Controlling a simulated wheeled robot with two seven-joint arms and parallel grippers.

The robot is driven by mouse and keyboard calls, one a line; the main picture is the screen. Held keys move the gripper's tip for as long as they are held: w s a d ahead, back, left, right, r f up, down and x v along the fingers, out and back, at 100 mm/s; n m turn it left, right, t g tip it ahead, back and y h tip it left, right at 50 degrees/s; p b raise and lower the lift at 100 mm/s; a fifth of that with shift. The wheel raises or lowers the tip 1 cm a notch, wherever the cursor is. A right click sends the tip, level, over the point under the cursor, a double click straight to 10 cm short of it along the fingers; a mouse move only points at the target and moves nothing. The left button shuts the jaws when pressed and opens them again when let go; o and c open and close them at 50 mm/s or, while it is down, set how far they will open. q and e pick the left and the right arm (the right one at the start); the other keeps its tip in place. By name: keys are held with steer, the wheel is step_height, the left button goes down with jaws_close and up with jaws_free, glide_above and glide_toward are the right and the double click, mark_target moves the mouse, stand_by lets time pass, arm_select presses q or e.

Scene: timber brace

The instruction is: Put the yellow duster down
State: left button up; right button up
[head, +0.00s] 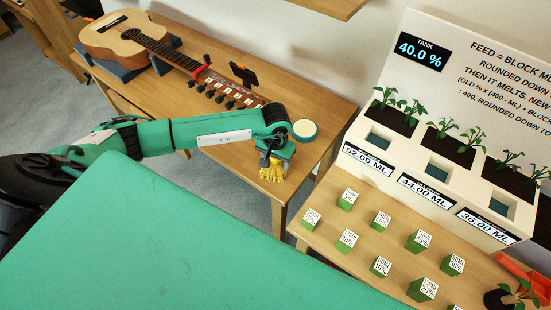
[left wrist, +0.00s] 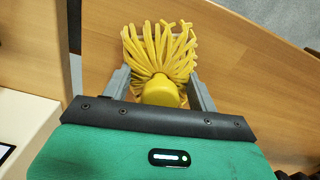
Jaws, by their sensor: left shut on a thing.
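The yellow duster (head: 272,170) has a bundle of soft strands and hangs from my left gripper (head: 276,158) near the front right corner of the wooden guitar table (head: 308,150). In the left wrist view the duster (left wrist: 160,55) sits between the two grey fingers of my left gripper (left wrist: 160,92), strands pointing away over a wooden surface. The left gripper is shut on it. Whether the strands touch the table is unclear. My right gripper is not in view.
A guitar (head: 135,40) lies on supports at the table's far left. A round green-rimmed tin (head: 304,129) stands beside my gripper, near a row of dark knobs (head: 225,92). At right, another table holds several green blocks (head: 347,200) and a planter board (head: 440,150).

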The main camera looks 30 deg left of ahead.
arm_select(q)
steer(key=shift+f+b, duration=0.2)
steer(key=shift+b, duration=0.15)
steer(key=o, duration=1.1)
steer(key=shift+r, duration=0.1)
